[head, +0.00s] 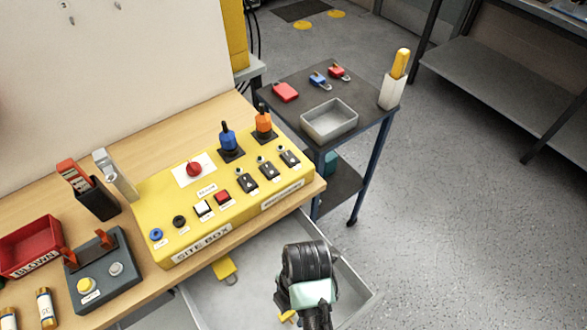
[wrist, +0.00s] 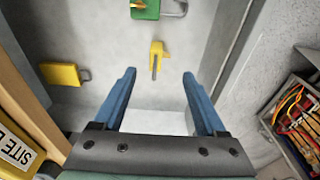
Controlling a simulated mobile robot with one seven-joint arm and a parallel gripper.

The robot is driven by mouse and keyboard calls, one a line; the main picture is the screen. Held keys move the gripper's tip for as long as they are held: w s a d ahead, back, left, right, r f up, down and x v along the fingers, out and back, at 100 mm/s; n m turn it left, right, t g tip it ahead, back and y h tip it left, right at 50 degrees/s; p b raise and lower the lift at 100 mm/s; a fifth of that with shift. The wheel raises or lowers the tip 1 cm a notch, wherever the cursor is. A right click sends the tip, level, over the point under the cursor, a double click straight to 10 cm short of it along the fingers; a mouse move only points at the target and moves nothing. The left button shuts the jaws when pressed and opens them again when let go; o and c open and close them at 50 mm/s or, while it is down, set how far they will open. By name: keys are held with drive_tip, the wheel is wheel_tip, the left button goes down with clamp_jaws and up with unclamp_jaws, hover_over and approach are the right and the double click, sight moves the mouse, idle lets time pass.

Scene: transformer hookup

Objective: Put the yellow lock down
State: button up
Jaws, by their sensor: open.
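My gripper (wrist: 160,75) is open, its two blue fingers spread wide in the wrist view. A small yellow lock (wrist: 157,48) with a grey shackle shows between and just beyond the fingertips, seen narrow-side on. The fingers do not appear to touch it. Another yellow lock (wrist: 62,75) lies flat left of the fingers on the drawer floor; it also shows in the head view (head: 225,268). A green lock (wrist: 145,8) is partly cut off at the top. In the head view my wrist hides the fingers, and a bit of yellow (head: 287,317) shows beside it.
The open grey drawer (head: 355,273) sits below the bench with the yellow site box (head: 165,250). Its walls stand close around my gripper. A cart (head: 280,75) with red and blue locks and a grey tray (head: 330,138) stands beyond. A bin of wires (wrist: 275,118) is at right.

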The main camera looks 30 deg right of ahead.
drive_tip(key=r, duration=0.4)
drive_tip(key=shift+d, duration=0.25)
drive_tip(key=shift+w, duration=0.1)
